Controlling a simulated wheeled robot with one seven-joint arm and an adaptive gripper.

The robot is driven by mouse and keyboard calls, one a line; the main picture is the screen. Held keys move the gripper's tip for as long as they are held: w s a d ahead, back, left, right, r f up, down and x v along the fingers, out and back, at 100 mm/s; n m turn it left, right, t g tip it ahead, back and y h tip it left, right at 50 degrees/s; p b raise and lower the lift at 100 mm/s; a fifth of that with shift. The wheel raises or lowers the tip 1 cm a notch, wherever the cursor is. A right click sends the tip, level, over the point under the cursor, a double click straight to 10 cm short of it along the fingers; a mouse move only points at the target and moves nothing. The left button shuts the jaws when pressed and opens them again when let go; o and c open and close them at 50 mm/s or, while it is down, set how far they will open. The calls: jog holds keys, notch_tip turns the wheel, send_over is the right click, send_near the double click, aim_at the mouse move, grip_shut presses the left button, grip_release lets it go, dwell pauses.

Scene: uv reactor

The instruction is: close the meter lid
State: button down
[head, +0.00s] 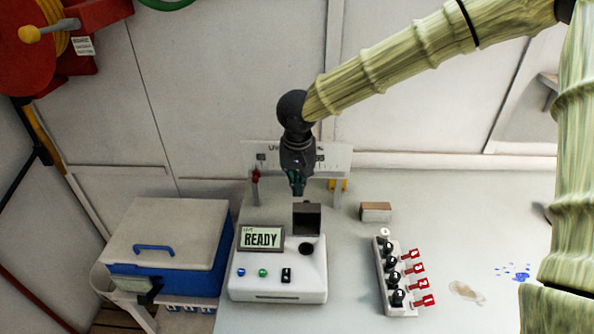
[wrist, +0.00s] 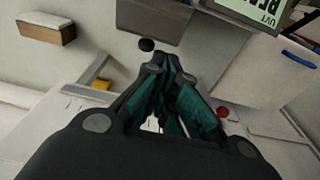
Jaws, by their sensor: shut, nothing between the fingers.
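The white meter (head: 278,284) stands on the bench with its display (head: 261,238) reading READY. Its dark square lid (head: 307,219) stands up, open, at the meter's back right. A round dark well (head: 306,249) shows uncovered in front of it. In the wrist view the lid (wrist: 155,18) is a grey plate at the top, with a small black round thing (wrist: 146,45) by its edge. My gripper (head: 298,189) is shut and empty, pointing down just above and behind the lid, apart from it. Its fingertips (wrist: 167,68) also show in the wrist view.
A blue cooler with a pale lid (head: 167,232) stands left of the meter. A rack of black-capped vials with red tags (head: 393,277) stands to the right. A small brown block (head: 376,211) lies behind the rack. A ruled white panel (head: 335,160) stands behind my gripper.

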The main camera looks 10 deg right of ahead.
aim_at(306, 216)
jog(key=shift+w+f, duration=0.2)
jog(key=shift+f, duration=1.4)
jog(key=shift+a+r, duration=0.1)
jog(key=shift+a, duration=0.1)
